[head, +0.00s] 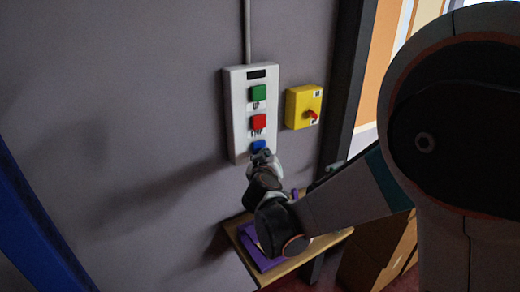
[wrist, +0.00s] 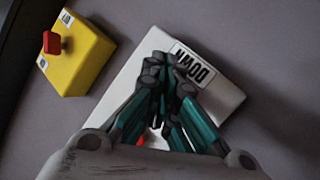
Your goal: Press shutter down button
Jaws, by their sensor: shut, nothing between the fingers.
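The white control box (head: 238,118) is mounted on the grey wall with a green button (head: 258,93), a red button (head: 258,122) and a blue button (head: 258,146) in a column. My gripper (head: 262,158) is shut and empty, with its tip at the lower edge of the blue button. In the wrist view my gripper (wrist: 168,72) is in front of the box (wrist: 128,80), beside a label reading DOWN (wrist: 193,65). The fingers hide the blue button there. I cannot tell whether they touch it. A bit of red shows behind the fingers.
A yellow box (head: 296,108) with a red knob (head: 312,114) is on the wall right of the control box; it also shows in the wrist view (wrist: 75,62). A small wooden shelf (head: 320,244) with a purple item (head: 250,247) is below my gripper.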

